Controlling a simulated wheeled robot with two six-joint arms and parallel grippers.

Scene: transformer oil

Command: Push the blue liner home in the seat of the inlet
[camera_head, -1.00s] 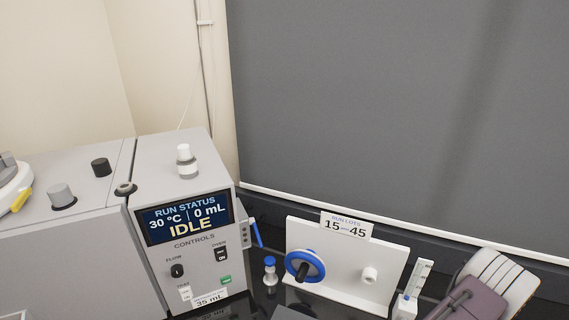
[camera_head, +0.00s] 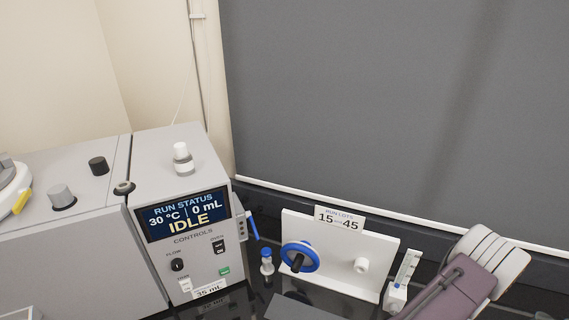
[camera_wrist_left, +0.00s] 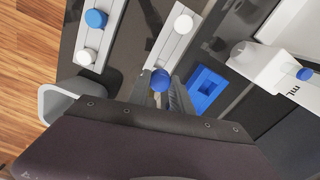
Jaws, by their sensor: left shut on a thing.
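My left gripper (camera_wrist_left: 163,95) shows in the left wrist view, pointing away from the camera. It is shut on a round blue piece (camera_wrist_left: 160,79) at the end of a pale rail (camera_wrist_left: 172,45). I cannot tell whether this piece is the blue liner, and the fingers hide its lower part. No gripper shows in the head view.
The grey machine (camera_head: 190,225) reads IDLE, with a white-capped bottle (camera_head: 182,158) on top. A white panel (camera_head: 335,270) bears a blue handwheel (camera_head: 300,257). A small blue-topped part (camera_head: 267,260) stands left of it. Another rail (camera_wrist_left: 100,35) holds blue and white caps.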

